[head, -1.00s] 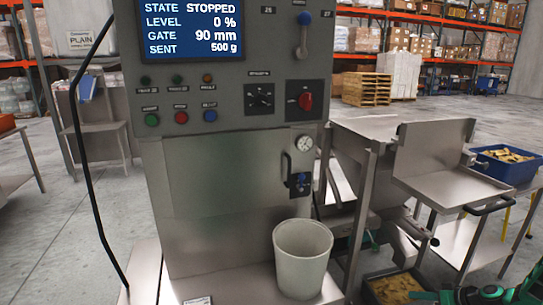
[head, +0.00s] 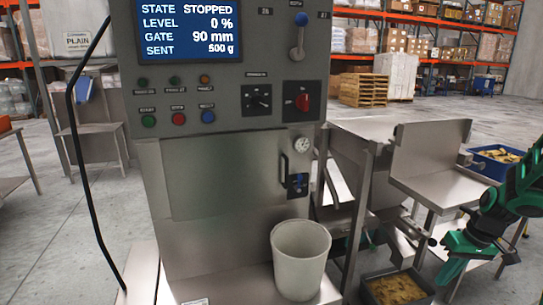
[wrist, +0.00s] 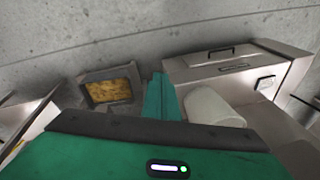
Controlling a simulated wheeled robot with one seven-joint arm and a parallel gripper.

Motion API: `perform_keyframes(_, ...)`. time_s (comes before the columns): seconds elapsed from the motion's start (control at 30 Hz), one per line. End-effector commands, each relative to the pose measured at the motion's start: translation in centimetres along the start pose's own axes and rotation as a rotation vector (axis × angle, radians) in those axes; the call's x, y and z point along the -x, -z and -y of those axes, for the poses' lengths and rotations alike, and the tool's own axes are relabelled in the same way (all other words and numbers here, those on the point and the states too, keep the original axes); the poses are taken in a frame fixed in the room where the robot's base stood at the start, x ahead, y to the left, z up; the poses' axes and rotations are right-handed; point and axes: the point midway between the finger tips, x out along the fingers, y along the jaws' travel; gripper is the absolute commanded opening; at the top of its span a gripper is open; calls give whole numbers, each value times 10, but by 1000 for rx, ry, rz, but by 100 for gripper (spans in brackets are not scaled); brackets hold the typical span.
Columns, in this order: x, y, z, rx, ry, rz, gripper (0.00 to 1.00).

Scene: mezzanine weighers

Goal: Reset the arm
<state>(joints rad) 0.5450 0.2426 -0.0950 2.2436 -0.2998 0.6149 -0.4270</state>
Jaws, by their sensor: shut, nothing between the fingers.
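My arm and gripper are green and black. In the head view my gripper (head: 450,268) hangs at the lower right, in front of the steel stand and clear of the control cabinet. In the wrist view my green fingers (wrist: 158,78) are together, with nothing between them. Beyond them lie the floor, a bin of yellow pieces and a pale bucket; the fingers look apart from these, though the exact distance is hard to tell.
The grey cabinet (head: 230,100) has a screen reading STOPPED. A pale bucket (head: 300,255) stands on its steel base. A dark bin (head: 370,290) of yellow pieces sits right of it. A steel hopper (head: 440,165) and blue crate (head: 500,172) stand at right. Open floor lies behind.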

Motion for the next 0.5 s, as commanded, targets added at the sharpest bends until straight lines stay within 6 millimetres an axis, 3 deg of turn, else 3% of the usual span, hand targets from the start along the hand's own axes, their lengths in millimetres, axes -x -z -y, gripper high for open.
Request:
perform_keyframes(0.2, 54, -49, 28, -111, -84, 41, 0)
perform_keyframes(0.5, 107, -130, 62, -303, -163, 72, 0)
